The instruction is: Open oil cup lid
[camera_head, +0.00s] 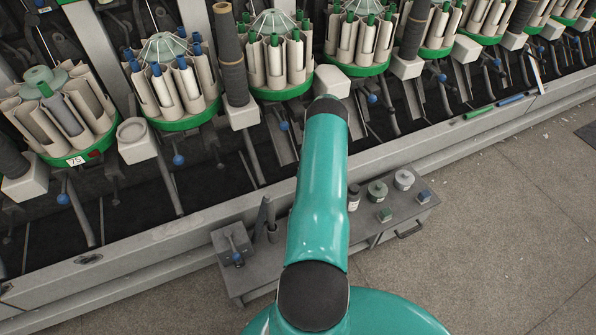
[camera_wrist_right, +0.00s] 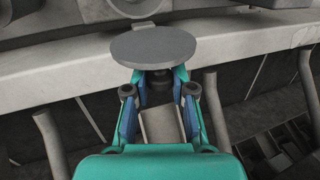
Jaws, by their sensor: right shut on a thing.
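The oil cup lid (camera_wrist_right: 153,45) is a flat grey disc at the top middle of the right wrist view. A small hinge-like piece (camera_wrist_right: 145,23) shows just behind it. My right gripper (camera_wrist_right: 157,76) has its blue-sided fingers at the lid's near edge and is shut on it. The disc covers the fingertips, so the exact contact is hidden. A dark round part shows under the disc between the fingers; I cannot tell if it is the cup. In the head view a teal arm of mine runs up to the machine, and the gripper and lid do not show. My left gripper is not in view.
A pale rail (camera_wrist_right: 60,73) runs behind the lid, with grey levers (camera_wrist_right: 50,140) beside the gripper. Green-based bobbin magazines (camera_head: 180,122) line the machine. A grey bench (camera_head: 400,208) with small jars stands on the floor. The floor at right is clear.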

